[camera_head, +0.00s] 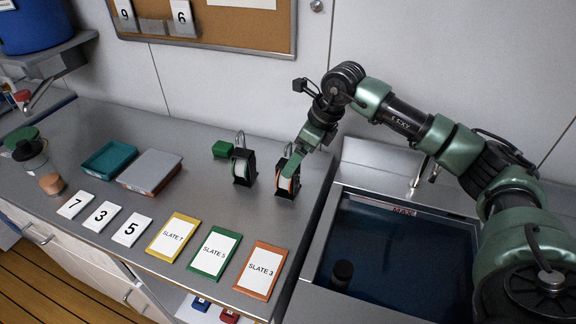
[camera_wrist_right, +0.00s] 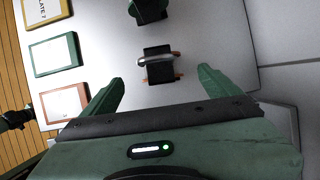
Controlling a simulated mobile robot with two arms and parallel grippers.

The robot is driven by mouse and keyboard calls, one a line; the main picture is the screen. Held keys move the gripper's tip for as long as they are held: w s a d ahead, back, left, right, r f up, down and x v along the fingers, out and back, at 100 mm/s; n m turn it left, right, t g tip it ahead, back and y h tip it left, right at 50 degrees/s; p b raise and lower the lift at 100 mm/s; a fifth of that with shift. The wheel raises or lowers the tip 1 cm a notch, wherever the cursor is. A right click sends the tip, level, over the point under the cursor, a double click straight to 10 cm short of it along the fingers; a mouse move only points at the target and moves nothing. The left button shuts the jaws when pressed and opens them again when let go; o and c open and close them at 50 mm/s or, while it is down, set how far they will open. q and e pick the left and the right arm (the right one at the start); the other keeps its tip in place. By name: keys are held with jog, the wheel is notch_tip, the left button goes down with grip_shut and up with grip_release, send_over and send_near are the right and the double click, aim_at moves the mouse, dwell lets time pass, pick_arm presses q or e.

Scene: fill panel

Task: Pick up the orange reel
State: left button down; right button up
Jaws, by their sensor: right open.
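The orange reel (camera_head: 287,183) sits in a small black stand on the grey counter, close to the basin's edge. Its white band and orange rims show in the head view. In the right wrist view the reel (camera_wrist_right: 159,61) shows from above in its black stand, with orange at both sides. My right gripper (camera_head: 298,162) is above and close to it, partly covering it in the head view. Its two green fingers (camera_wrist_right: 159,76) are spread wide, with the reel between and just beyond the tips and nothing held. My left gripper is not in view.
A green-rimmed reel (camera_head: 241,168) in a similar stand is just left. A green block (camera_head: 225,149) lies behind it. Slates, including an orange-framed one (camera_head: 262,269), and number cards line the counter's front. A blue basin (camera_head: 400,250) is on the right. A grey tray (camera_head: 150,170) lies left.

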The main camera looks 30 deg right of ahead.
jog(key=shift+w+f, duration=0.2)
jog(key=shift+f, duration=0.05)
jog(key=shift+p+x, duration=0.65)
jog(key=shift+x, duration=0.45)
jog(key=p+x, duration=0.1)
jog(key=x, duration=0.2)
jog(key=shift+a+f, duration=0.2)
jog(key=shift+f, duration=0.2)
jog(key=shift+w+f, duration=0.2)
jog(key=shift+f, duration=0.25)
jog(key=shift+a, duration=0.1)
jog(key=c, duration=1.5)
jog(key=shift+r, duration=0.1)
jog(key=shift+c, duration=1.1)
